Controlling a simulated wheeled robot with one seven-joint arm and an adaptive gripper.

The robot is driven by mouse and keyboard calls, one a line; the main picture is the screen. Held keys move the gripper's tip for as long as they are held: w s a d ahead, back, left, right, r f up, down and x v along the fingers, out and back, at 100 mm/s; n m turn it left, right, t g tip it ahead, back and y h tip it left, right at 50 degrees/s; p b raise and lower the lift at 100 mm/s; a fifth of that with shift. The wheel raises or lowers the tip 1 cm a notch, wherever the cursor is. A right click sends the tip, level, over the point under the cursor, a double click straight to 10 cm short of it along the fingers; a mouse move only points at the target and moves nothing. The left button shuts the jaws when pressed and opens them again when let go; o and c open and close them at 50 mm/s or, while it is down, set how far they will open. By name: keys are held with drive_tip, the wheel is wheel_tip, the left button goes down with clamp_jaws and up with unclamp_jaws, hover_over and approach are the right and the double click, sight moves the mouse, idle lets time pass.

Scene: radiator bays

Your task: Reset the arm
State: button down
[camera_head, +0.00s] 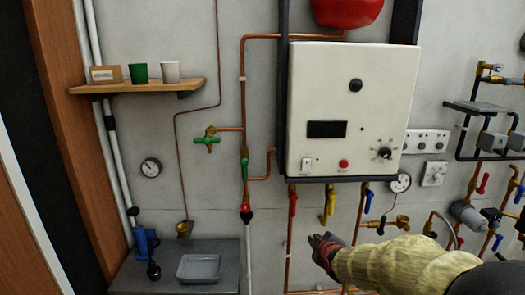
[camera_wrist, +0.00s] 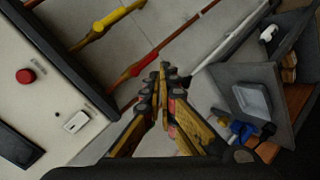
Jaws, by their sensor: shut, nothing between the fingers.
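My gripper (camera_head: 326,243) is at the lower middle of the head view, below the white control box (camera_head: 352,98). My arm, in a yellowish sleeve, reaches in from the lower right. In the wrist view my gripper (camera_wrist: 163,75) has its yellow and black fingers together at the tips, with nothing between them. The fingers appear in front of the pipes and the wall; I cannot tell the exact gap to them.
Valves with red (camera_head: 293,203), yellow (camera_head: 329,205) and blue (camera_head: 367,202) handles hang under the box. A wooden shelf (camera_head: 140,87) holds two cups and a small box. A grey tray (camera_head: 198,268) lies on a bench at lower left. Pipes and valves crowd the right.

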drive_tip(key=s+f+m+g+b, duration=0.1)
drive_tip(key=s+m+g+b, duration=0.1)
drive_tip(key=s, duration=1.1)
drive_tip(key=s+f+m+g+b, duration=0.1)
drive_tip(key=s+m+b, duration=0.4)
drive_tip(key=s, duration=0.9)
drive_tip(key=s+a+f+m+g+b, duration=0.1)
drive_tip(key=s+m+g+b, duration=0.2)
drive_tip(key=s, duration=1)
drive_tip(key=shift+s+f+m, duration=0.2)
drive_tip(key=shift+f+m, duration=0.2)
drive_tip(key=shift+m, duration=0.4)
